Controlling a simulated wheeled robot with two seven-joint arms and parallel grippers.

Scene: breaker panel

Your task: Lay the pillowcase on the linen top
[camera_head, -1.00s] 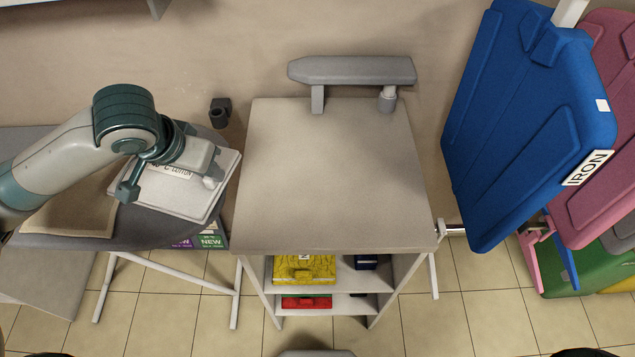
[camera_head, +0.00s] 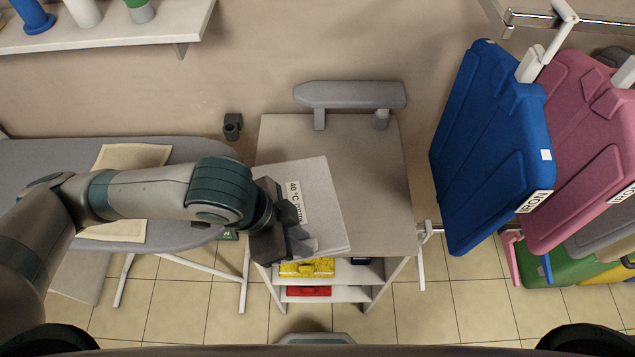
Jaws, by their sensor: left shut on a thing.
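The pillowcase (camera_head: 322,200) is a flat, pale folded piece with a white label reading 40 °C cotton. My right gripper is not in view.
A grey ironing board (camera_head: 195,150) with a beige cloth (camera_head: 130,157) stands at left. A small grey sleeve board (camera_head: 350,95) stands at the linen top's back edge. Blue (camera_head: 490,150) and pink (camera_head: 580,140) hanging covers are at right. Yellow (camera_head: 308,268) and red (camera_head: 309,291) items fill shelves below.

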